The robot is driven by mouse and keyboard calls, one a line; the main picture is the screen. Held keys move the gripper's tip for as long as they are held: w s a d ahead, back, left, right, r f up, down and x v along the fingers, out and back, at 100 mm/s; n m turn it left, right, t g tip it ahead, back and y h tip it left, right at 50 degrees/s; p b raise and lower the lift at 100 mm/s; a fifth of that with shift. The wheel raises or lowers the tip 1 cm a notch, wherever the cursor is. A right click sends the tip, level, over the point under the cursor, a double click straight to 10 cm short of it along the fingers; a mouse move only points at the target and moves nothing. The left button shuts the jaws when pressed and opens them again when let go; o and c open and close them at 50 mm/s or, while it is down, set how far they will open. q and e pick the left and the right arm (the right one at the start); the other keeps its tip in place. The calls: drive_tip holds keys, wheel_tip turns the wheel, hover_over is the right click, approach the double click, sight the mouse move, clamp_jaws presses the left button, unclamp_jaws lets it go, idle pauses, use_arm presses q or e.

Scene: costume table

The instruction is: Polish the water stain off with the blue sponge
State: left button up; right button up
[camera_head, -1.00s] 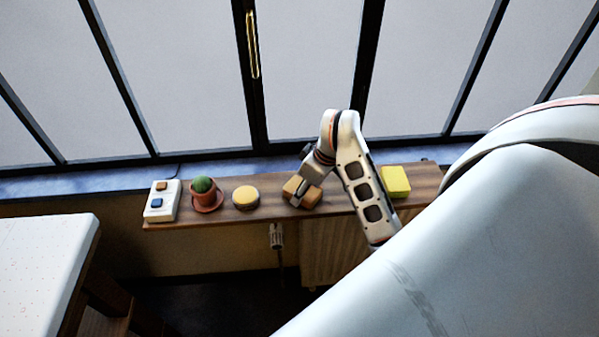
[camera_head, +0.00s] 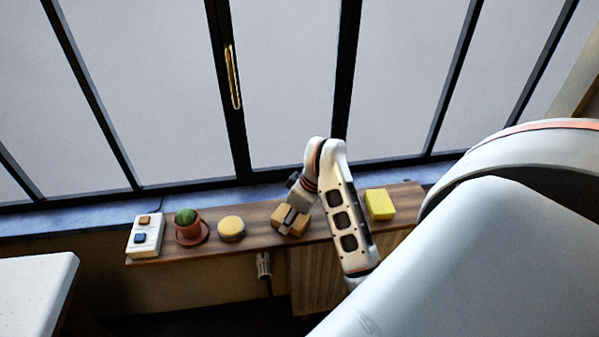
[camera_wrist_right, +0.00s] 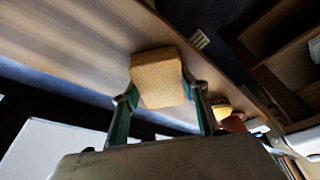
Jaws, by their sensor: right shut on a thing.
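My right gripper (camera_head: 289,220) is shut on a tan-orange block (camera_head: 299,226), sponge-like in the right wrist view (camera_wrist_right: 158,80), where it sits between the two fingers (camera_wrist_right: 162,112). The block is over the wooden shelf (camera_head: 262,239), on it or just above it; I cannot tell which. A yellow rectangular sponge (camera_head: 380,204) lies on the shelf to the right of my right arm. I see no blue sponge and no water stain; part of the shelf is hidden behind my arm. My left gripper is not in view.
On the shelf's left stand a white box with an orange and a blue button (camera_head: 145,236), a potted cactus (camera_head: 187,223) on a saucer, and a round yellow-topped item (camera_head: 231,229). Windows rise behind the shelf. A white table (camera_head: 35,290) is at lower left.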

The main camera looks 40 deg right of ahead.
sight(269, 225)
drive_tip(key=shift+w+a+b, duration=0.15)
drive_tip(key=shift+w+a, duration=0.35)
drive_tip(key=shift+a, duration=0.3)
drive_tip(key=shift+w+a+b, duration=0.1)
drive_tip(key=shift+w+a, duration=0.35)
drive_tip(key=shift+a, duration=0.35)
drive_tip(key=shift+w+a+b, duration=0.15)
drive_tip(key=shift+w+a, duration=0.35)
drive_tip(key=shift+a, duration=0.3)
drive_tip(key=shift+r, duration=0.1)
wheel_tip(269, 225, up, 2)
drive_tip(key=shift+w+r+p, duration=0.1)
drive_tip(key=shift+p, duration=0.4)
drive_tip(key=shift+r, duration=1.9)
